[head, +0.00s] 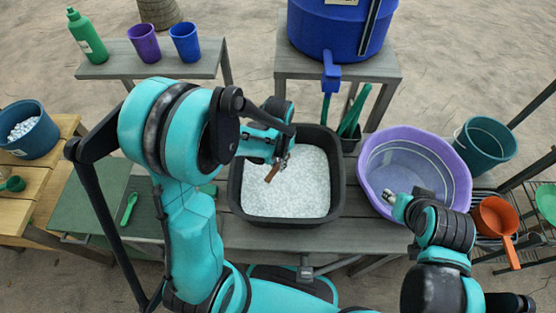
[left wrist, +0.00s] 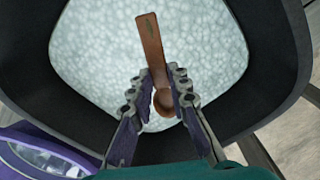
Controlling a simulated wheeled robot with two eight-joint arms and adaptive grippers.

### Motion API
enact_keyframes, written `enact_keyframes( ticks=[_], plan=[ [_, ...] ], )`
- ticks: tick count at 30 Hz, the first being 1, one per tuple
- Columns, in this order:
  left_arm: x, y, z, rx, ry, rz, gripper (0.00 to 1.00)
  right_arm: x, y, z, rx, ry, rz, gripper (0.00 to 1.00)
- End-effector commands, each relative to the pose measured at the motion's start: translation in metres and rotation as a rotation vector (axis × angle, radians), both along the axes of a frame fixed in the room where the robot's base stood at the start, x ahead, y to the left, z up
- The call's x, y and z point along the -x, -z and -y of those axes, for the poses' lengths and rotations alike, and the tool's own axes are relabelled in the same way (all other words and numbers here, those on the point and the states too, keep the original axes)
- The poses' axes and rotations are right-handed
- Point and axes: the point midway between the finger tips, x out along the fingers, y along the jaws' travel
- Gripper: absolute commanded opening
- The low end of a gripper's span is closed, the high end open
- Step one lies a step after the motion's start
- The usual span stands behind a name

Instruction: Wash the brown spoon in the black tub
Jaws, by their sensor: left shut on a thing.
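The black tub (head: 287,222) sits on the grey wooden table and is filled with white, foamy-looking beads or bubbles. My left gripper (head: 282,160) is over the tub and shut on the brown spoon (head: 272,172). In the left wrist view the fingers (left wrist: 162,82) close around the spoon near its bowl, and its handle (left wrist: 150,38) points away over the white filling. Whether the spoon touches the filling is hard to tell. My right gripper (head: 398,205) is over the near side of the purple basin (head: 462,190); its fingers are too small to read.
A blue barrel (head: 310,30) with a tap stands behind the tub. A teal bucket (head: 485,145) and an orange pan (head: 494,215) are at the right. A green spoon (head: 129,208) lies left of the tub. Purple (head: 144,43) and blue (head: 185,42) cups stand at back left.

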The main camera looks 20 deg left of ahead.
Motion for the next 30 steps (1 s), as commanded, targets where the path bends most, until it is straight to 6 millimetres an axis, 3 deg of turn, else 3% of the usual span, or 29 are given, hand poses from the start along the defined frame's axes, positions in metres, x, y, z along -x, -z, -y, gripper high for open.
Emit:
enact_keyframes(
  ticks=[1, 18, 30],
  plan=[
    [0.000, 0.012, 0.000, 0.000, 0.000, 0.000, 0.01, 0.000, 0.010, 0.000, 0.000, 0.000, 0.000, 0.40],
    [0.000, 0.089, 0.000, 0.000, -0.001, 0.000, 0.01, 0.000, 0.067, 0.000, 0.000, 0.000, 0.000, 0.40],
    [0.000, 0.118, 0.000, 0.000, -0.001, 0.000, 0.01, 0.000, 0.088, 0.000, 0.000, 0.000, 0.000, 0.40]
  ],
)
